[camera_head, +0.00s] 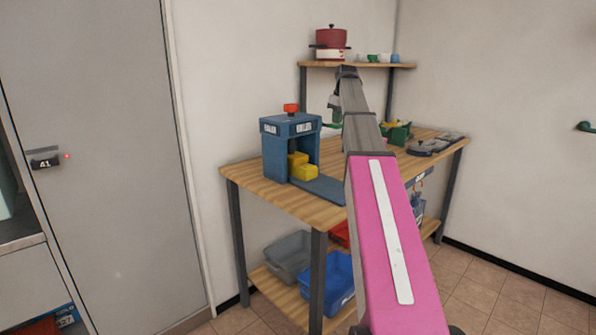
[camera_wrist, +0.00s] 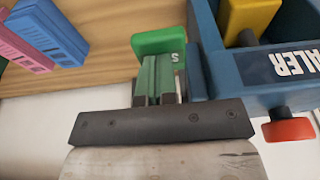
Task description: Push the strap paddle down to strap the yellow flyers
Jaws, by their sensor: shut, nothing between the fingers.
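The blue strapping machine (camera_head: 273,155) stands on the wooden table, with yellow flyers (camera_head: 303,171) inside its frame. In the wrist view its blue body (camera_wrist: 225,75) is at the right, with a yellow piece (camera_wrist: 250,15) beside it. The green strap paddle (camera_head: 333,126) sticks out from the machine's right side; its green end (camera_wrist: 165,42), marked S, is just beyond my fingers in the wrist view. My gripper (camera_head: 335,112) is shut and empty, close above the paddle. Its fingertips (camera_wrist: 158,62) overlap the paddle in view; I cannot tell whether they touch.
A red knob (camera_head: 291,108) tops the machine. A green box (camera_head: 397,133) and dark flat items (camera_head: 428,146) lie further right on the table (camera_head: 243,177). A shelf with a red pot (camera_head: 331,38) is behind. Bins (camera_head: 338,280) stand below. My arm hides the table's middle.

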